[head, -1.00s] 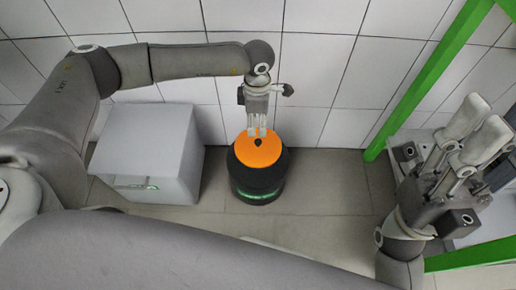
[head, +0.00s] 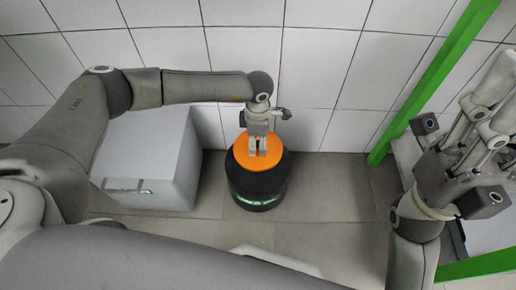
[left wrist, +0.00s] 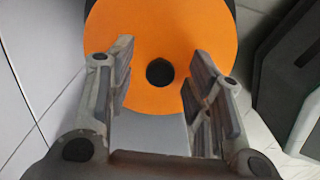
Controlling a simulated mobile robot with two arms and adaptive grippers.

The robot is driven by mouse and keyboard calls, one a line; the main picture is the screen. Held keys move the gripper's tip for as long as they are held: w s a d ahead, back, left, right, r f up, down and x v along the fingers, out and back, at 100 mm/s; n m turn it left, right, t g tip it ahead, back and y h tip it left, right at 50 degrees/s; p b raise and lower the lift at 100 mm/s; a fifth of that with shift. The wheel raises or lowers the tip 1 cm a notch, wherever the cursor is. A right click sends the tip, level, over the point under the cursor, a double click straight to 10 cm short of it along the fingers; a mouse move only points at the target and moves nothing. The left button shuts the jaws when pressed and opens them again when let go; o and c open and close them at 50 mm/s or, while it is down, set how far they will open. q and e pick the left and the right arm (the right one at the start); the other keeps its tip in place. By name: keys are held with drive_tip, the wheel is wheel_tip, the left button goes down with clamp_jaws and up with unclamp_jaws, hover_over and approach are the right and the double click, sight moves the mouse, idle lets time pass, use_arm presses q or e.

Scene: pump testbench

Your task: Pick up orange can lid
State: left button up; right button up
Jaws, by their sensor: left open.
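The orange lid (head: 240,152) is a round disc on top of a dark can (head: 257,190) that stands on the floor by the tiled wall. In the left wrist view the lid (left wrist: 165,30) fills the upper middle, with a dark round knob or hole (left wrist: 159,72) at its centre. My left gripper (head: 257,153) points down over the lid. In the left wrist view its two fingers (left wrist: 160,75) are apart, one on each side of the dark centre, with nothing between them that I can see gripped. My right gripper (head: 485,130) is at the right, its fingers apart and empty.
A grey box (head: 148,160) stands left of the can. A green frame (head: 440,75) rises at the right, with a grey unit near my right arm. Floor (head: 325,190) right of the can is clear. The tiled wall (head: 320,60) is close behind.

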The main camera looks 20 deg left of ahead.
use_arm(q)
clamp_jaws()
drive_tip(key=shift+r, duration=0.1)
idle(0.3)
